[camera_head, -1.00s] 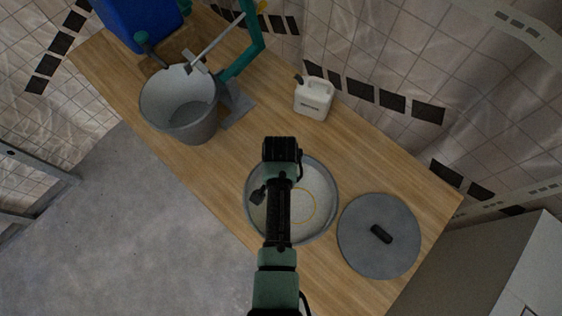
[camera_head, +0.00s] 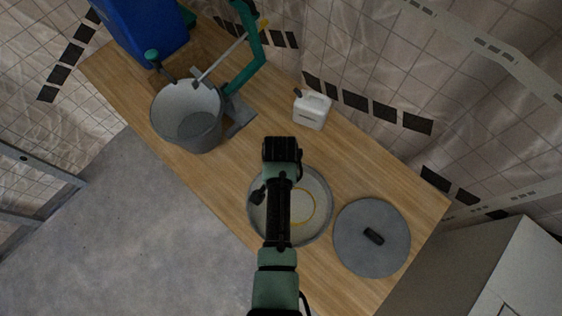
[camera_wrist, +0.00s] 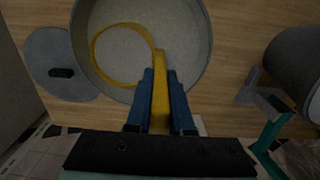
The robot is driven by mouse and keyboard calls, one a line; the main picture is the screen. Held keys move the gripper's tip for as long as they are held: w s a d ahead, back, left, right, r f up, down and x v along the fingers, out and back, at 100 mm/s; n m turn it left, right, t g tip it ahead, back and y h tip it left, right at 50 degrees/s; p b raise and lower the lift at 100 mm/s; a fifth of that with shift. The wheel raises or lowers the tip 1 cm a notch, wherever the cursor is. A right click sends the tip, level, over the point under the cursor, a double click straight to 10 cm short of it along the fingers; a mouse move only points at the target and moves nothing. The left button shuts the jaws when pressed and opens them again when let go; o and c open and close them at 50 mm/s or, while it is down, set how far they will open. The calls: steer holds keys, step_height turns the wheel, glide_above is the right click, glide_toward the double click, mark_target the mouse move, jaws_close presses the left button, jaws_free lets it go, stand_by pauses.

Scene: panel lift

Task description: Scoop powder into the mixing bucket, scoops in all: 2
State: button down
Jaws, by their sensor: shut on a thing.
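My gripper (camera_wrist: 160,78) shows in the wrist view with blue fingers shut on the yellow handle of a scoop (camera_wrist: 158,62). The scoop's round yellow rim lies over the inside of the grey round powder tub (camera_wrist: 207,50). It also shows in the head view as a thin yellow ring (camera_head: 313,202) inside the tub (camera_head: 327,228), below my arm. I cannot tell whether the scoop holds powder. The grey mixing bucket (camera_head: 205,137) stands farther left on the bench, apart from my gripper; part of it shows in the wrist view (camera_wrist: 292,75). My arm hides the tub's left part.
A teal mixer stand (camera_head: 247,72) with a rod reaches over the bucket. A blue container (camera_head: 145,28) stands beyond it. A grey lid (camera_head: 372,255) lies right of the tub. Bare bench (camera_head: 235,165) lies between bucket and tub.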

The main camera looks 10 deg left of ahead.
steer(key=shift+r+p, duration=3.9)
steer(key=shift+r, duration=0.8)
